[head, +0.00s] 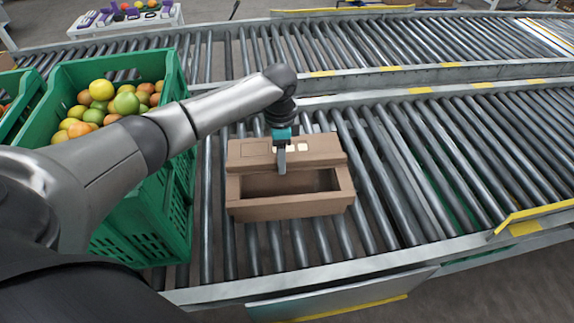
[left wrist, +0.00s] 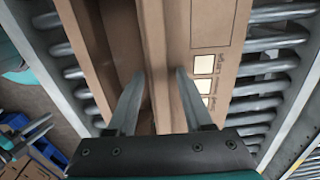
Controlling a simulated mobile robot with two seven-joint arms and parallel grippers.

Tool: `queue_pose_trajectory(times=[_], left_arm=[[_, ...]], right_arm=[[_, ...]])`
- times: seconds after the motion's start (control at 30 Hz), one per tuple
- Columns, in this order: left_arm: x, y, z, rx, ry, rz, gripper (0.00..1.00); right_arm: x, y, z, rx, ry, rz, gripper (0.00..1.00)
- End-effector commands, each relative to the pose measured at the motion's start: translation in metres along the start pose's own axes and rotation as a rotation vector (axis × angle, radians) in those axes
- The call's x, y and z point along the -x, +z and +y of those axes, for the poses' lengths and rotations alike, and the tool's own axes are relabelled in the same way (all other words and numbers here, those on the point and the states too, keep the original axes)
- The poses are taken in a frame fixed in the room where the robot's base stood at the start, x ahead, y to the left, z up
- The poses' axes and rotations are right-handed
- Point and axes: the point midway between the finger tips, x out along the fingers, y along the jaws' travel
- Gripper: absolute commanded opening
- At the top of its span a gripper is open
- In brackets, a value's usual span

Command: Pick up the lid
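A brown cardboard box (head: 290,208) sits on the near roller conveyor, its front part open and empty-looking. Its lid (head: 248,152), a brown panel with pale printed squares, lies across the back part of the box. The lid also shows in the left wrist view (left wrist: 212,30), right of the fingers. My left gripper (head: 282,165) points down at the lid's front edge. In the left wrist view its fingers (left wrist: 160,74) are apart, with the brown edge strip between them; I cannot tell whether they touch it. My right gripper is not in view.
The rollers right of the box (head: 430,165) are clear. A second conveyor (head: 350,45) runs behind. A white table (head: 125,22) with small items stands at the far left.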

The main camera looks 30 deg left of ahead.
Motion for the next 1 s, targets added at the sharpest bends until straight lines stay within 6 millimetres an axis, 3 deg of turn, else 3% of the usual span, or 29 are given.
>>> queue_pose_trajectory(times=[0.07,0.43,1.0], left_arm=[[-0.0001,0.0001,0.0001,0.000,0.000,0.000,0.41],[0.0000,0.0002,0.0001,0.000,0.000,0.000,0.00],[0.0013,0.0001,-0.0002,0.000,0.000,0.000,0.00]], right_arm=[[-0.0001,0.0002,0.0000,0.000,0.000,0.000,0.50],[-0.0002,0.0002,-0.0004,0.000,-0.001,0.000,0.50],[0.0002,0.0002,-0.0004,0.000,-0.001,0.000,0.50]])
